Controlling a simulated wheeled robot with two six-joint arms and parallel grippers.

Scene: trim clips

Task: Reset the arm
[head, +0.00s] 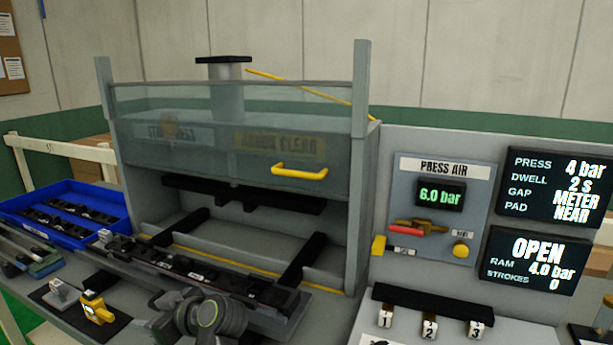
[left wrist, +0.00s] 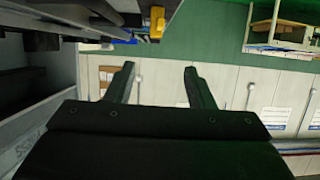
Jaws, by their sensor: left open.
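My left gripper (left wrist: 158,68) shows in the left wrist view, with its two dark fingers spread apart and nothing between them. Behind the fingers are grey panels and a green wall band. In the head view, round grey joints of my left arm show at the bottom, in front of the press (head: 240,150) and its long dark trim strip (head: 190,268). I cannot make out the fingertips there. My right gripper is in neither view.
The press guard with its yellow handle (head: 299,171) is raised above the open bay. A blue tray (head: 92,236) with dark parts is at the left. A yellow tool (head: 97,310) lies on a dark pad. The display (head: 530,261) at the right reads OPEN.

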